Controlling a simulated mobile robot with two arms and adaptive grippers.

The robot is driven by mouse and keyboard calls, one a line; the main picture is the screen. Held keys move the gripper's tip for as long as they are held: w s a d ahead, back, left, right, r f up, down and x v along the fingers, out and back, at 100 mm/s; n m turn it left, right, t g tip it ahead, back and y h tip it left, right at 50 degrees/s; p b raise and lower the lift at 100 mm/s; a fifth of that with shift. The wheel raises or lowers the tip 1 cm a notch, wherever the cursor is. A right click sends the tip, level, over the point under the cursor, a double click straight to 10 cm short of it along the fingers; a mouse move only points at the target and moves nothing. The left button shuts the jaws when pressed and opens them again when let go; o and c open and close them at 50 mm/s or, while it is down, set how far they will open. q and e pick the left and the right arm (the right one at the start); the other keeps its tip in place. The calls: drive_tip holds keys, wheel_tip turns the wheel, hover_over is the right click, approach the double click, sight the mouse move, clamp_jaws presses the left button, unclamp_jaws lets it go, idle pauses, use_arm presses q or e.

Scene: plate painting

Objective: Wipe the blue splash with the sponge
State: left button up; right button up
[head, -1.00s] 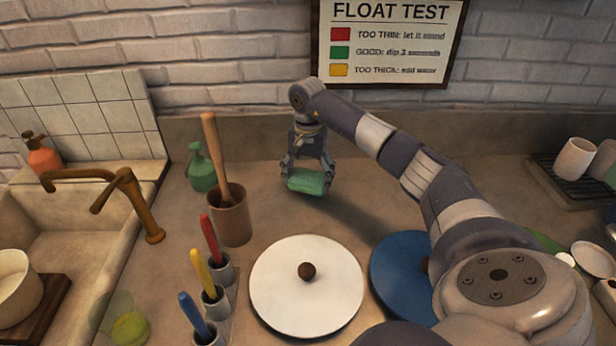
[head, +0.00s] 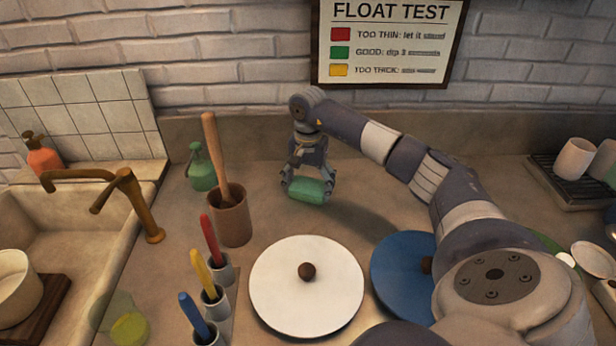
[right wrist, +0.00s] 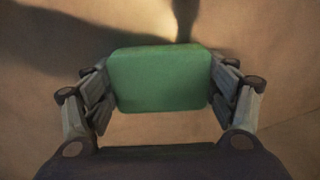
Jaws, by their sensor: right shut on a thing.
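My right gripper (head: 308,190) is shut on a green sponge (head: 312,190) over the counter, behind the white round lid. In the right wrist view the sponge (right wrist: 160,80) sits between both fingers, with bare brown counter and shadow behind it. Whether it touches the counter I cannot tell. I see no blue splash in either view; the sponge or my arm may hide it. My left gripper is not in view.
A white lid (head: 290,300) with a dark knob and a blue lid (head: 395,265), partly behind my arm, lie in front. A brown pot (head: 232,222), a green bottle (head: 201,170) and several coloured-handled tools stand left. The sink (head: 70,240) is far left, a rack (head: 565,190) right.

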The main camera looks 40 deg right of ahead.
drive_tip(key=shift+s+a, duration=0.7)
drive_tip(key=shift+s, duration=0.2)
drive_tip(key=shift+f, duration=0.1)
drive_tip(key=shift+w+d, duration=0.15)
drive_tip(key=shift+w, duration=0.05)
drive_tip(key=shift+w+d+b, duration=0.45)
drive_tip(key=shift+w+d, duration=0.7)
drive_tip(key=shift+w, duration=0.2)
drive_tip(key=shift+r+p, duration=2.3)
drive_tip(key=shift+r, duration=0.8)
drive_tip(key=shift+r, duration=0.1)
wheel_tip(320, 180, up, 3)
drive_tip(key=p, duration=0.2)
drive_tip(key=shift+p, duration=0.3)
